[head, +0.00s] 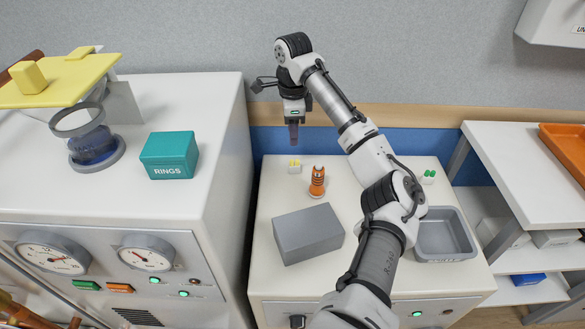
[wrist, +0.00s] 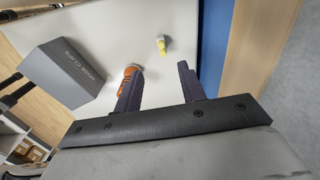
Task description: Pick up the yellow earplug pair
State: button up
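The yellow earplug pair (head: 294,163) stands on a small white base near the back left of the low white cabinet top. In the wrist view the yellow earplug pair (wrist: 161,45) shows beyond the fingertips and, across the picture, between the two fingers. My gripper (head: 293,138) points down above the cabinet's back edge, apart from the earplugs. In the wrist view my gripper (wrist: 156,75) has its two dark fingers spread with nothing between them.
An orange striped figure (head: 317,182) stands close to the right of the earplugs. A grey box (head: 308,234) sits in front of them. A green pair (head: 429,176) and a grey tray (head: 445,250) are at the right. A taller cabinet with a teal RINGS box (head: 169,155) stands left.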

aim_at(295, 160)
notch_tip(295, 160, down, 7)
jog(key=shift+r+b, duration=0.2)
jog(key=shift+b, duration=0.2)
jog(key=shift+w+d+f+b, duration=0.1)
jog(key=shift+f+b, duration=0.05)
jog(key=shift+f, duration=1.15)
jog(key=shift+w+d+f+b, duration=0.1)
jog(key=shift+f+b, duration=0.05)
jog(key=shift+f, duration=1.15)
grip_shut()
